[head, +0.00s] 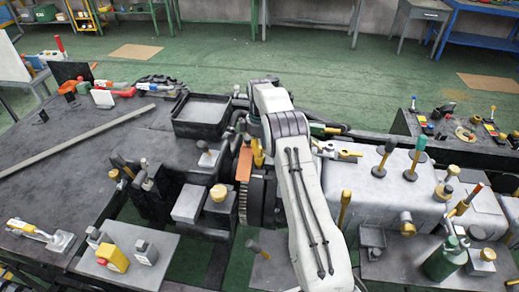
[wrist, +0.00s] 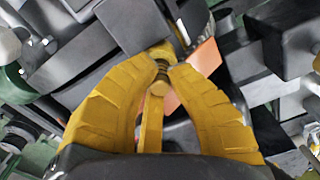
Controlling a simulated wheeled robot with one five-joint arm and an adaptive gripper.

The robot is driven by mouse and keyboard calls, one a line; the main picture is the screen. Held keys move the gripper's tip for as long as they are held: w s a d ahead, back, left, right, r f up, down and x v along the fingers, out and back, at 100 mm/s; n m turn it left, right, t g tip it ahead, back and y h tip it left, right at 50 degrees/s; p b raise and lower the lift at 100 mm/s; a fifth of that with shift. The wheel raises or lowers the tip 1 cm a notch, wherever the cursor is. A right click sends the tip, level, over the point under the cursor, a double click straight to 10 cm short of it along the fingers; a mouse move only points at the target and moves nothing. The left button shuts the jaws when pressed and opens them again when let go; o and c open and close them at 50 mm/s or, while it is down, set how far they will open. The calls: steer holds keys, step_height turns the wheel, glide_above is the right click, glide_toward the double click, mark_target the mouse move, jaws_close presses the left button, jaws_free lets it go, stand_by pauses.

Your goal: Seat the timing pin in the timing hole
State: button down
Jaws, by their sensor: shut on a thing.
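Between the fingertips is a small piece with a dark ribbed shank and a yellow rounded end, which I take for the timing pin (wrist: 158,88). A yellow part shows just beyond the tips. In the head view my gripper (head: 258,154) is mostly hidden by my white arm, beside an orange plate (head: 244,164). The orange plate also shows right behind the fingertips in the wrist view (wrist: 207,57). I cannot make out the timing hole or whether the pin touches anything.
A toothed dark wheel (head: 243,203) stands below the orange plate. A black tray (head: 200,112), grey blocks (head: 189,204) and a dark workbench (head: 60,150) lie to the left. A grey casing with upright handled tools (head: 375,190) lies to the right. Parts crowd closely around my gripper.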

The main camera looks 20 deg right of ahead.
steer(key=c, duration=1.4)
jaws_free()
steer(key=shift+f, duration=0.1)
steer(key=shift+o, duration=0.2)
steer(key=s+a+r+m+t+p, duration=0.1)
steer(key=s+a+r, duration=0.1)
steer(key=r, duration=1)
steer(key=s+a+r+m+p, duration=0.1)
steer(key=s+a+r, duration=0.15)
steer(key=r, duration=0.95)
steer(key=s+a+r+m+t, duration=0.1)
steer(key=s+a+r, duration=0.15)
steer(key=s, duration=0.25)
steer(key=s+a+r+m, duration=0.1)
steer(key=s+r, duration=0.3)
steer(key=s, duration=0.1)
steer(key=s+a+f+m+t, duration=0.1)
steer(key=s+a+f+m, duration=0.1)
steer(key=s, duration=1)
steer(key=s+a+f+m+t, duration=0.2)
steer(key=s+f, duration=0.2)
steer(key=s, duration=0.9)
steer(key=shift+a+f, duration=0.3)
steer(key=shift+a, duration=0.05)
